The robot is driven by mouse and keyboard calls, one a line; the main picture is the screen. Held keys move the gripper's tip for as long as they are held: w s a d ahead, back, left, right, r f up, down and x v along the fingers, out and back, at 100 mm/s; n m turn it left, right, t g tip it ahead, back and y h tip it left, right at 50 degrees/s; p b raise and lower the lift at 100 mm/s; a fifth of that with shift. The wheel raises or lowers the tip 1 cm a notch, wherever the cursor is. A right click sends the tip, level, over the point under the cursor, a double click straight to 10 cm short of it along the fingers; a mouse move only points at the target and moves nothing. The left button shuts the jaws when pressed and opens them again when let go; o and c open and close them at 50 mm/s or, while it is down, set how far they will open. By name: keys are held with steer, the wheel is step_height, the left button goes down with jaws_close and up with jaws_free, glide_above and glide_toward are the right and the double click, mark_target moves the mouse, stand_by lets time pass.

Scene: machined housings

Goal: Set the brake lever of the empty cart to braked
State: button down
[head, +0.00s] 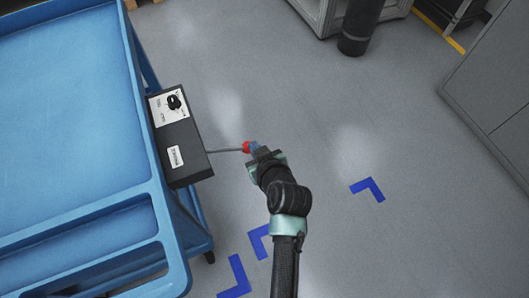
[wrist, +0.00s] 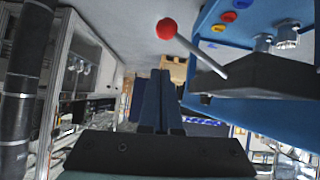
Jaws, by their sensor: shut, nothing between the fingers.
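The blue cart (head: 70,110) stands at the left of the head view, its visible top bare. A black brake box (head: 178,140) with a dial and a white label is on its right side. The brake lever (head: 224,150), a thin grey rod with a red ball knob (head: 246,147), sticks out rightward from the box. My gripper (head: 255,147) is shut and empty, its blue fingers right at the knob; contact cannot be told. In the wrist view the knob (wrist: 166,28) and rod (wrist: 203,56) show above and right of my shut fingers (wrist: 158,85), apart from them in the picture.
Blue corner marks (head: 368,189) lie on the grey floor. A grey cabinet (head: 495,90) stands at the right and a dark cylinder (head: 358,28) at the top. The wrist view shows metal cylindrical parts (wrist: 286,36) by a blue surface.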

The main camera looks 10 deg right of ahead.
steer(key=v, duration=0.6)
stand_by(0.5)
steer(key=w+r+t+p, duration=0.2)
steer(key=w+r+t, duration=0.1)
steer(key=r, duration=1.1)
steer(key=w+a+r+m+t+h+p, duration=0.1)
steer(key=w+r+t+p, duration=0.15)
steer(key=r, duration=1.15)
steer(key=w+r+t+p, duration=0.2)
steer(key=r+t, duration=0.1)
steer(key=r, duration=1)
steer(key=s+a+r+m+t+h+p, duration=0.1)
steer(key=s+r+t, duration=0.3)
steer(key=r, duration=1.1)
steer(key=s+a+r+m+t+p, duration=0.1)
steer(key=s+r+m+t+p, duration=0.1)
steer(key=s+r, duration=0.7)
step_height(320, 180, up, 7)
steer(key=shift+f+t+h+p, duration=0.15)
steer(key=shift+t+h+p, duration=0.25)
steer(key=shift+t+p, duration=0.55)
steer(key=shift+s+a, duration=0.1)
steer(key=shift+s, duration=0.05)
